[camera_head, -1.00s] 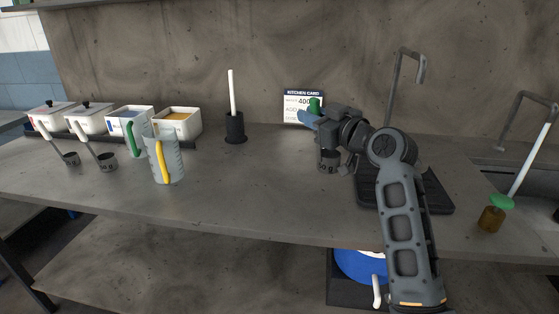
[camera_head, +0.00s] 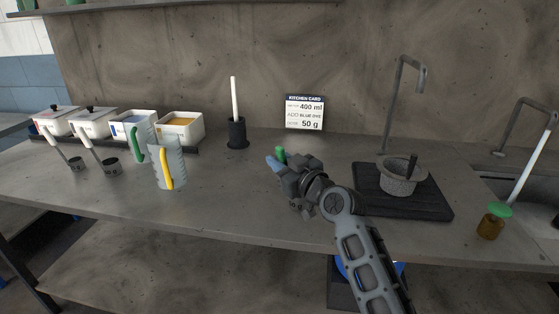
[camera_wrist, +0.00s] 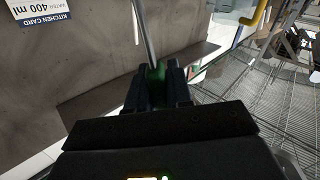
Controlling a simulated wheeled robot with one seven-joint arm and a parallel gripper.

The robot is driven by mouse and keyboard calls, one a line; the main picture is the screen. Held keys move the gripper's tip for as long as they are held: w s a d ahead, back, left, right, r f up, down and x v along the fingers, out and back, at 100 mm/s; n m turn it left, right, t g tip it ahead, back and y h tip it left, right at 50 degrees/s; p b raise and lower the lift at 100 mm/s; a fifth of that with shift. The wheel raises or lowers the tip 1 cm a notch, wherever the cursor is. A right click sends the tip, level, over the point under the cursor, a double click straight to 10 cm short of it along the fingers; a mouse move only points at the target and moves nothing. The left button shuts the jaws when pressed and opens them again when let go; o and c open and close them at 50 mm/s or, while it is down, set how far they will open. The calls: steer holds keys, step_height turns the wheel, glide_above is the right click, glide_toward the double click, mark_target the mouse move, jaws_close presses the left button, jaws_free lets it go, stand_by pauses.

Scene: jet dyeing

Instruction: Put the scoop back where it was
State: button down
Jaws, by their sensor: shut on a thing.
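My gripper (camera_head: 284,166) is over the middle of the counter, shut on the scoop. A green bit and a blue bit also show at my gripper in the head view; I cannot tell what the blue bit is. Two other scoops, a left one (camera_head: 76,163) and a right one (camera_head: 111,166), rest by the bins at the left.
White bins (camera_head: 180,126) stand in a row at the back left. A clear jug with a yellow handle (camera_head: 168,168) stands before them. A black holder (camera_head: 237,133) with a white rod is behind. A grey pot (camera_head: 403,180) sits on a black plate (camera_head: 430,206). The counter between jug and gripper is clear.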

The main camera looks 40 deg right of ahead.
steer(key=shift+f, duration=0.1)
steer(key=c, duration=1)
jaws_free()
steer(key=shift+r, duration=0.2)
steer(key=shift+s+f, duration=0.15)
steer(key=shift+s, duration=0.1)
steer(key=s+b, duration=0.1)
steer(key=s, duration=0.2)
steer(key=s+a+b, duration=0.1)
steer(key=s, duration=0.7)
steer(key=shift+s+a+b, duration=0.2)
steer(key=shift+b, duration=0.2)
